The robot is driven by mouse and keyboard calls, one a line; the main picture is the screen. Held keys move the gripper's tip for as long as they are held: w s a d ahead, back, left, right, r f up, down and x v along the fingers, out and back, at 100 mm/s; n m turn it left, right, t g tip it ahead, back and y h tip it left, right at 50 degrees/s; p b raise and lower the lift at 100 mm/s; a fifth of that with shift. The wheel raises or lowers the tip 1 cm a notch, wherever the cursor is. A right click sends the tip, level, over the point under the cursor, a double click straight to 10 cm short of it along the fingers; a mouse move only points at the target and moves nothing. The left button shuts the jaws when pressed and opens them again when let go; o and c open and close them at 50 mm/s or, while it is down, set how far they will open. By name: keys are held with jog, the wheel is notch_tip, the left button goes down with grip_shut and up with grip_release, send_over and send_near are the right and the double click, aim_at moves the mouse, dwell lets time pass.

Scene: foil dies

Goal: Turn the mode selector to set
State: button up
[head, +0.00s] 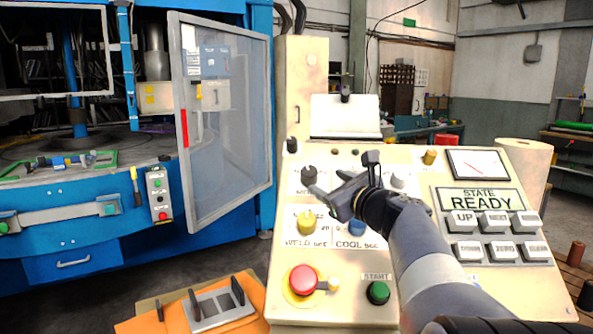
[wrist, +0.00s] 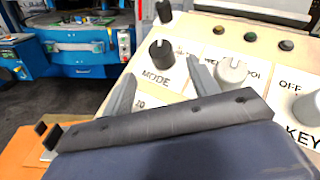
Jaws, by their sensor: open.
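The mode selector (wrist: 160,54) is a black knob on the cream control panel, with the word MODE printed below it in the wrist view. In the head view the mode selector (head: 309,175) stands at the left of the panel's upper knob row. My gripper (head: 326,181) is open and empty over the panel, just right of and below the knob. In the wrist view the two fingertips of my gripper (wrist: 162,72) stand apart, with the knob between and beyond them. I see no contact. The set position's marking is not readable.
A white-grey knob (wrist: 232,70) sits close right of the right finger, and a KEY knob (wrist: 307,108) lies farther right. Below are a yellow knob (head: 307,222), a blue knob (head: 357,228) and a red mushroom button (head: 303,280). The display (head: 480,199) reads STATE READY.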

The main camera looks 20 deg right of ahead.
aim_at(311, 170)
jog(key=w, duration=0.3)
jog(key=w+a, duration=0.1)
jog(key=w, duration=0.5)
jog(key=shift+w+a+p, duration=0.2)
jog(key=shift+w+p, duration=0.2)
jog(key=c, duration=1)
jog(key=shift+d+r+n+g+y+p, duration=0.1)
jog(key=shift+r+n+g+y+p, duration=0.2)
jog(key=shift+n+y+p, duration=0.6)
jog(key=n+g+y+p, duration=0.1)
jog(key=p, duration=0.1)
jog(key=shift+n+p, duration=0.3)
jog(key=shift+p, duration=0.05)
jog(key=shift+f+n+g+y+p, duration=0.1)
jog(key=shift+n+g+y+p, duration=0.5)
jog(key=shift+p, duration=0.25)
jog(key=shift+f+n+g+y+p, duration=0.2)
jog(key=shift+n+g+y+p, duration=0.1)
jog(key=shift+n, duration=0.2)
